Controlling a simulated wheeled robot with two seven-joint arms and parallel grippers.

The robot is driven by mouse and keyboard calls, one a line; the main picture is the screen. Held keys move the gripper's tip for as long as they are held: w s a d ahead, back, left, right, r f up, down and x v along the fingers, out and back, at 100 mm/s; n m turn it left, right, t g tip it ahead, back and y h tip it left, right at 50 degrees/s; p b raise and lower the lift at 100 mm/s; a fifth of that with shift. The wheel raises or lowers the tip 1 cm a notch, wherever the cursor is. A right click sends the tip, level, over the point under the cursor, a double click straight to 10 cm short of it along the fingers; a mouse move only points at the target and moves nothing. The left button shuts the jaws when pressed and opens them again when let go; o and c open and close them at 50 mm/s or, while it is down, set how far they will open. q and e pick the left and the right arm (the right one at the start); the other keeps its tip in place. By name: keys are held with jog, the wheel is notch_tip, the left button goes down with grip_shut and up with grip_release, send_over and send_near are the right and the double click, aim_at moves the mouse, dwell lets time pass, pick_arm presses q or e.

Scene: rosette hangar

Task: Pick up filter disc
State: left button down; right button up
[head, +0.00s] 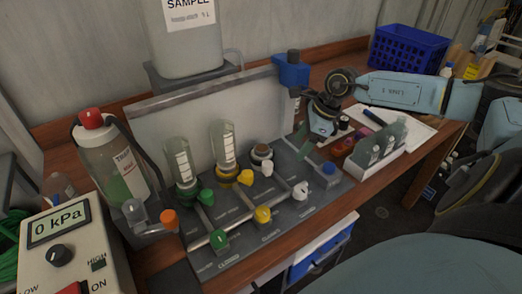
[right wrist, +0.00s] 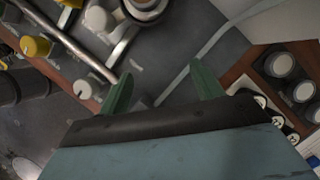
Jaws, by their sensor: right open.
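I cannot make out a filter disc for certain in either view. A grey manifold (head: 240,225) has two clear cups, one with a green collar (head: 182,165) and one with a yellow collar (head: 224,150). Its third station (head: 262,153) has no tall cup and shows a brownish round top. That round station also shows at the top of the right wrist view (right wrist: 146,10). My right gripper (head: 303,138) is over the manifold's right end, to the right of that station. Its green fingers (right wrist: 160,82) are apart with nothing between them. My left gripper is out of view.
A white rack of small vials (head: 376,150) stands right of the gripper, with pink items (head: 343,147) beside it. A blue holder (head: 291,70) and a blue crate (head: 408,48) are behind. A trap bottle (head: 108,155) and pump box (head: 70,245) are left.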

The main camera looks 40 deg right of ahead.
aim_at(263, 148)
jog(key=w+a, duration=0.3)
jog(key=shift+w+a, duration=0.25)
jog(key=shift+w, duration=0.05)
jog(key=w+a, duration=0.1)
jog(key=w+a+p, duration=0.1)
jog(key=w+a, duration=0.1)
jog(key=shift+w+a+f, duration=0.2)
jog(key=shift+a+f, duration=0.05)
jog(key=shift+f, duration=0.3)
jog(key=c, duration=1.1)
